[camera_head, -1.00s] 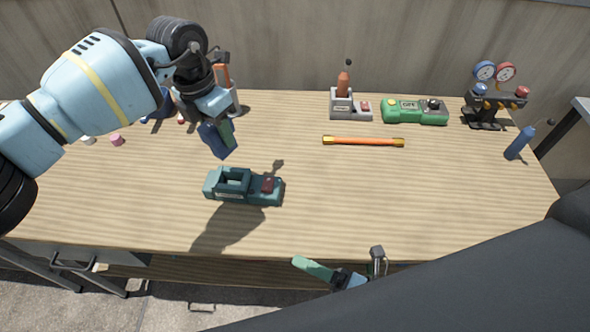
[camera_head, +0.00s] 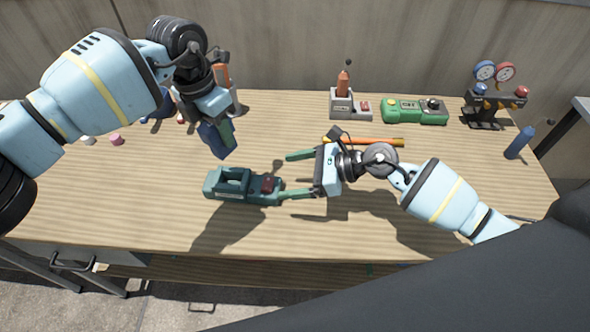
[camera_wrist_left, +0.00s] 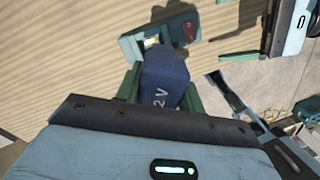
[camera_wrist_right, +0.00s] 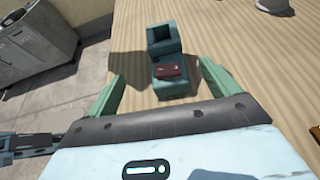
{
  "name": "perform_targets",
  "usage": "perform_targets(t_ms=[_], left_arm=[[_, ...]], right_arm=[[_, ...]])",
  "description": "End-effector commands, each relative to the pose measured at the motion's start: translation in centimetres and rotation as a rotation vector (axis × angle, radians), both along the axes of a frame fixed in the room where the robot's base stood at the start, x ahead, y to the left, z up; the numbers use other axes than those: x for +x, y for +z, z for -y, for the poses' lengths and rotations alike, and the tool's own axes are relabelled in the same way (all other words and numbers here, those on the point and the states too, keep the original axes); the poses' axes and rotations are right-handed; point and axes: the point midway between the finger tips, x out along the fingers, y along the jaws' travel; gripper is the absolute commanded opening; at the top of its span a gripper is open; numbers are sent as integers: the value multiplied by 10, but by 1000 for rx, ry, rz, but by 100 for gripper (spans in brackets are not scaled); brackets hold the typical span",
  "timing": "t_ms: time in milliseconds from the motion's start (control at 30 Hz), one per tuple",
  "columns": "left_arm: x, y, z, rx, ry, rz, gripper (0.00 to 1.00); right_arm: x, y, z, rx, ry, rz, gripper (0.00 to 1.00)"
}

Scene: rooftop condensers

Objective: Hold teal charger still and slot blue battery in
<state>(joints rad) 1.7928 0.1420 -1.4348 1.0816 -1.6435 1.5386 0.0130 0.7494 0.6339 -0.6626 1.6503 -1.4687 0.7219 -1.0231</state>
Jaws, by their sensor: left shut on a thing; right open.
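The teal charger (camera_head: 243,187) stands on the table with its open slot on the left and a dark red part on its right end. It also shows in the right wrist view (camera_wrist_right: 172,68), between and ahead of the fingers. My left gripper (camera_head: 222,140) is shut on the blue battery (camera_head: 212,140) and holds it above and slightly left of the charger. The battery also shows in the left wrist view (camera_wrist_left: 163,80), with "2 V" readable. My right gripper (camera_head: 292,174) is open at the charger's right end; contact cannot be told.
An orange rod (camera_head: 390,141) lies behind my right arm. A grey charger with an orange battery (camera_head: 344,98), a green device (camera_head: 413,110) and a gauge set (camera_head: 494,95) stand at the back. A blue bottle-like item (camera_head: 519,143) stands at right. The front left table is clear.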

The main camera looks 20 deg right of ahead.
Motion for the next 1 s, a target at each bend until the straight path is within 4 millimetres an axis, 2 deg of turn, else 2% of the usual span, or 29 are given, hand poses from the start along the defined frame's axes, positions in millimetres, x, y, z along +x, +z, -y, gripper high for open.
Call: perform_targets(t_ms=[167,367,1000], left_arm=[[0,1,0,-1,0,1,8],[0,1,0,-1,0,1,8],[0,1,0,-1,0,1,8]], right_arm=[[6,2,4,-28,3,18,87],[8,0,-1,-25,3,16,87],[42,-36,-83,-22,2,15,87]])
